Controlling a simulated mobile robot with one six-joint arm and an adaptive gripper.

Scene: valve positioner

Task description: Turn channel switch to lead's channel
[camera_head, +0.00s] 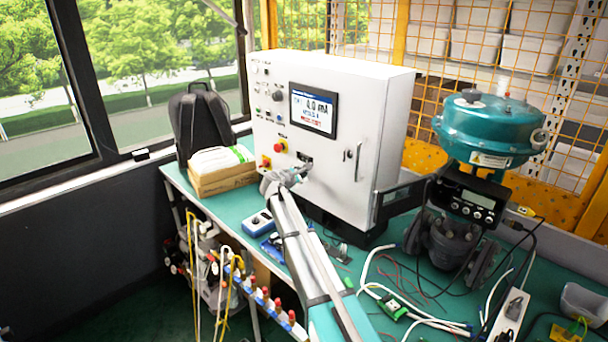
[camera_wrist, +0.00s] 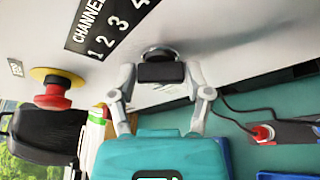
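The channel switch (camera_wrist: 160,72) is a black knob with a silver ring on the white cabinet front. A black label (camera_wrist: 105,25) reading CHANNEL with 1, 2, 3, 4 is beside it in the wrist view. My gripper (camera_wrist: 161,78) is at the switch, with one finger on each side of the knob and narrow gaps that look open. In the head view my gripper (camera_head: 290,176) reaches the lower front of the cabinet (camera_head: 370,120) and partly hides the switch. The cabinet screen (camera_head: 313,108) shows a mA reading; its smaller text is unclear.
A red mushroom button on a yellow ring (camera_wrist: 54,92) is left of the switch in the wrist view. A teal valve (camera_head: 490,130) stands to the right. Loose cables (camera_head: 400,290), a blue meter (camera_head: 258,224) and a cardboard box (camera_head: 222,178) are on the green bench.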

